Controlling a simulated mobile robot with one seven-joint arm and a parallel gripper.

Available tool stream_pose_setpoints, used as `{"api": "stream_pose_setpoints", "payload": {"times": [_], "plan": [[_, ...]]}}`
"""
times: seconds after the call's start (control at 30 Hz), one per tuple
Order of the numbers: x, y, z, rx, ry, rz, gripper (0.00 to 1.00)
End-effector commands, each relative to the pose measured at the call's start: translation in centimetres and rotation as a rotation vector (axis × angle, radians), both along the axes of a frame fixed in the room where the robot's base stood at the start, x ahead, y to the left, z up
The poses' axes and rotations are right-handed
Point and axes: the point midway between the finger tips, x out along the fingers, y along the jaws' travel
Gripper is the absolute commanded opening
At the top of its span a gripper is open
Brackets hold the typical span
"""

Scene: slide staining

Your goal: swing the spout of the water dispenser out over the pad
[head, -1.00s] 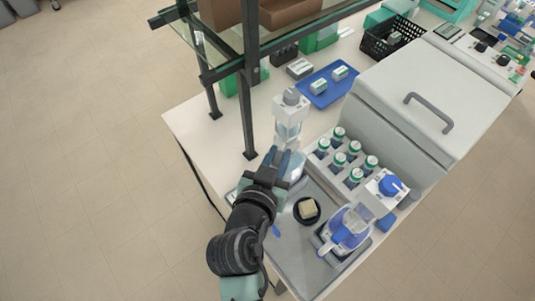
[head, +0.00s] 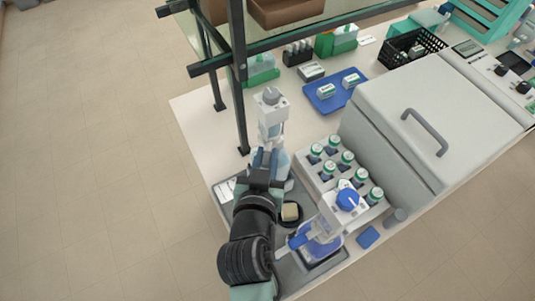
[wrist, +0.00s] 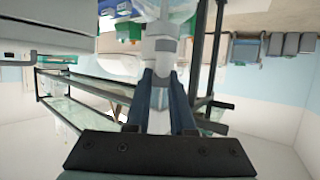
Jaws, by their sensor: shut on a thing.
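A water dispenser with a clear body and white top (head: 270,103) with a grey knob stands near the table's left edge. My gripper (head: 264,160) is at its near side, low on the body. In the wrist view my gripper (wrist: 162,85) has its two blue fingers shut on a pale grey part in line with the white dispenser (wrist: 160,45); I take this part to be the spout, mostly hidden by the fingers. A beige square pad (head: 291,211) sits in a round black dish just right of my wrist. My arm covers the dish's left side.
A second dispenser with a blue knob (head: 347,199) stands near the front, close to my forearm. A rack of several green-capped bottles (head: 328,184) and a large grey lidded machine (head: 400,120) are to the right. A dark shelf post (head: 238,80) rises behind left.

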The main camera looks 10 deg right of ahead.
Motion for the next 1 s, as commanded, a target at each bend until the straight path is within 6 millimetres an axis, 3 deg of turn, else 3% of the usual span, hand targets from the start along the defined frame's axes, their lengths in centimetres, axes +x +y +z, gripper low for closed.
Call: {"api": "stream_pose_setpoints", "payload": {"times": [0.2, 0.23, 0.4, 0.77, 1.0], "plan": [[0.0, -0.1, 0.1, 0.000, -0.001, -0.001, 0.00], [0.0, -0.1, 0.1, 0.000, -0.001, -0.001, 0.24], [0.0, 0.0, 0.0, 0.000, -0.001, -0.001, 0.53], [-0.3, 0.0, 0.0, 0.001, 0.001, -0.001, 0.53], [-2.9, 0.7, 0.9, 0.001, 0.000, -0.001, 0.53]]}}
